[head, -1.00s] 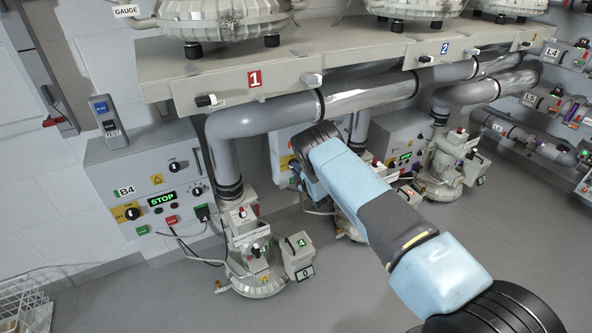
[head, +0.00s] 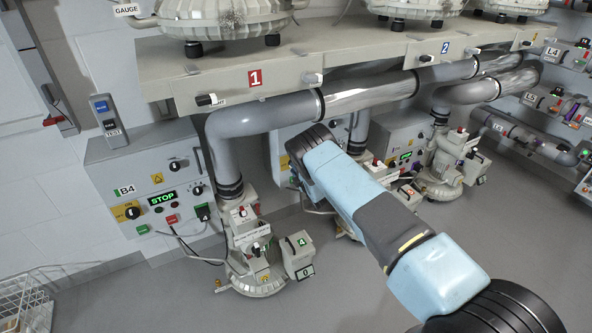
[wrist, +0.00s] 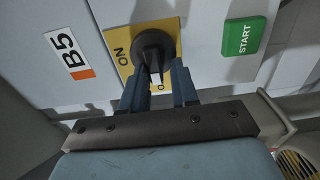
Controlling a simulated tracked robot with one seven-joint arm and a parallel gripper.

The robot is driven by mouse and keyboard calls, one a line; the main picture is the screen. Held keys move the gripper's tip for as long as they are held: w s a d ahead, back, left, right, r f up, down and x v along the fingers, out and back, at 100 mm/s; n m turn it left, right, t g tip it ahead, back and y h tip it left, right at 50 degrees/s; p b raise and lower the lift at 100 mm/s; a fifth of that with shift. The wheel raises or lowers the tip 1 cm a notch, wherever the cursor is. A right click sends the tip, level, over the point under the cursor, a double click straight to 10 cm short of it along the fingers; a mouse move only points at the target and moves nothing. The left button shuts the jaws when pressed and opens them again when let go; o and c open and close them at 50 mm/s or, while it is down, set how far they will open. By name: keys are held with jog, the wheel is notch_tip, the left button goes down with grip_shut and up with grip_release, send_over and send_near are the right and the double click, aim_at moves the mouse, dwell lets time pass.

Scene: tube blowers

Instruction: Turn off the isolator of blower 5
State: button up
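In the wrist view, the isolator of blower 5 is a black rotary knob (wrist: 152,45) on a yellow plate (wrist: 117,38) on a grey panel. A pale mark on the knob points down toward my gripper. "ON" shows at the plate's left; a label at its bottom is mostly hidden by my fingers. A "B5" label (wrist: 69,55) is to the left. My gripper (wrist: 158,75) is open, its two fingers apart, one on each side of the knob's lower part. I cannot tell whether they touch it. In the head view my arm hides the knob and my fingers.
A green START button (wrist: 243,37) is right of the knob. In the head view, the B4 panel (head: 130,172) reads STOP and stands left of my arm. Grey pipes (head: 262,118) run above, below a shelf (head: 215,75). The floor in front is clear.

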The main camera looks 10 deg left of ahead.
jog(key=o, duration=0.3)
jog(key=shift+d+r, duration=0.1)
jog(key=v, duration=1.3)
jog(key=shift+s+d, duration=0.25)
